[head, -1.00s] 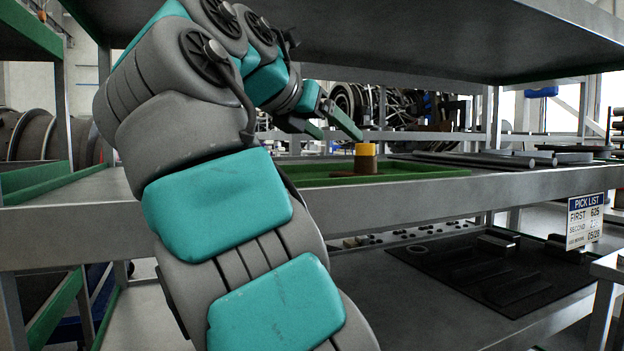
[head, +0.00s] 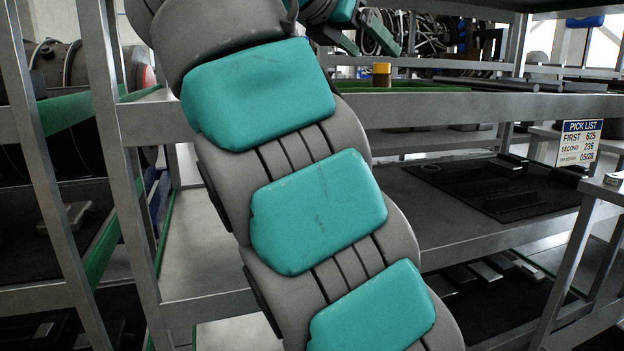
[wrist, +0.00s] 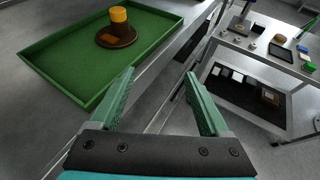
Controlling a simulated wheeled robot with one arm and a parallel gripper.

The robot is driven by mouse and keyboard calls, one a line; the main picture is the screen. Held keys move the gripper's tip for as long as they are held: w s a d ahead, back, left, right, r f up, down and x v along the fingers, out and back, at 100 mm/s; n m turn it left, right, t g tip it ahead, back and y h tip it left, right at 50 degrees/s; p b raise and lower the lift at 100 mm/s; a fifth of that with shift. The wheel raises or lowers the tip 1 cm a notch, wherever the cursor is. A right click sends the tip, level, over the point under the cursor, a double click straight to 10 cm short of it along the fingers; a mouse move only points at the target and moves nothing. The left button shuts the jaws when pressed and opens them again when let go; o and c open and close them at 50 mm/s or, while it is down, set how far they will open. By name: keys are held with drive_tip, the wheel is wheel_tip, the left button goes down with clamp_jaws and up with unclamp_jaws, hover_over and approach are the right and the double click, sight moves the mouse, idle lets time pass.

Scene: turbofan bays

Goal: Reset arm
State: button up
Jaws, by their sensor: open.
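My gripper (wrist: 160,105) is open and empty in the wrist view, its two green fingers apart over the shelf's front edge. In the head view my gripper (head: 372,35) is at the top, partly cut off, above and left of a yellow-topped part. That part (wrist: 118,22) has a yellow cap on a round brown base and stands upright on a green tray (wrist: 60,75). It also shows in the head view (head: 381,74). The gripper is apart from both the part and the tray.
A cart (wrist: 262,52) with small parts stands at right in the wrist view. A pick list sign (head: 580,142) hangs at the shelf's right. A black mat (head: 480,188) lies on the lower shelf. Metal posts (head: 115,150) stand left of my arm.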

drive_tip(key=d+f+m+g+y, duration=0.1)
drive_tip(key=d+f+m+g, duration=0.1)
drive_tip(key=d+f+m, duration=0.4)
drive_tip(key=d+f+m+g, duration=0.1)
drive_tip(key=d+f+g, duration=0.15)
drive_tip(key=f, duration=0.55)
drive_tip(key=s+d+f+m+g+y, duration=0.1)
drive_tip(key=s+d+f+m, duration=0.2)
drive_tip(key=f, duration=0.4)
drive_tip(key=s+d+f+m+g+y, duration=0.1)
drive_tip(key=s+f+m, duration=0.25)
drive_tip(key=f, duration=0.35)
drive_tip(key=s+a+f+m+g+y, duration=0.2)
drive_tip(key=s+f+m, duration=0.4)
drive_tip(key=s+f, duration=0.6)
drive_tip(key=s+a+f+m+g+y, duration=0.3)
drive_tip(key=s+f+m, duration=0.4)
drive_tip(key=s+f, duration=0.5)
drive_tip(key=s, duration=0.2)
drive_tip(key=shift+s+a+f+y, duration=0.2)
drive_tip(key=shift+s+a+y, duration=0.1)
drive_tip(key=shift+s+y, duration=0.1)
